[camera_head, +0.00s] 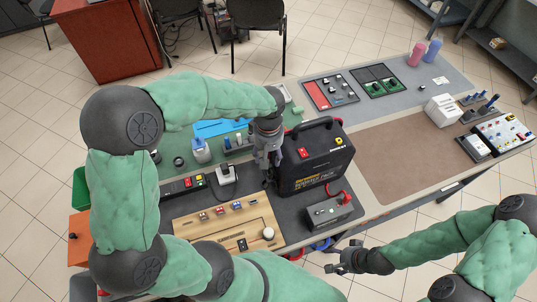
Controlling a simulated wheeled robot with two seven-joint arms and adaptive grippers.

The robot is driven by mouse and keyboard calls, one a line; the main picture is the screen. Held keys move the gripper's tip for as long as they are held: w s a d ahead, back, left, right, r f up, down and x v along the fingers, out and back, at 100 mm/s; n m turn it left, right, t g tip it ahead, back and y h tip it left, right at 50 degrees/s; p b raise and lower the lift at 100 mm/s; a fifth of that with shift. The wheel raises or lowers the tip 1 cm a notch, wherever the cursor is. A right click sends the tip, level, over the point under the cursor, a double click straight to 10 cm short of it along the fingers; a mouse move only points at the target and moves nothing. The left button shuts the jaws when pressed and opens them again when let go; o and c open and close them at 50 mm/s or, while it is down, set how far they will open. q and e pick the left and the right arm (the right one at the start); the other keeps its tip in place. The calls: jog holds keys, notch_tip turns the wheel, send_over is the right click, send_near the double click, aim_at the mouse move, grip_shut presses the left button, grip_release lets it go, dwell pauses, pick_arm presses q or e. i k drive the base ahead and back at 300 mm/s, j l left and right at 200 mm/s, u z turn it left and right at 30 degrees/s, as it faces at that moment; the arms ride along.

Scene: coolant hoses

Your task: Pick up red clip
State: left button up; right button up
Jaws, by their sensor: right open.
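My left gripper (267,178) points down behind the board, close to the left side of a black case. Its fingertips are partly hidden, and I cannot tell whether it is open or shut. My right gripper (343,262) is open and empty, off the table's front edge, to the right of the board.
The black case (315,163) with a handle stands mid-table. A grey box (330,211) with a red cable is in front of it. A brown mat (405,160) to the right is mostly clear. Trays, bottles and a white box (442,109) stand farther back and right.

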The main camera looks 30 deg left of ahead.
aim_at(347, 198)
jog(key=k, duration=0.95)
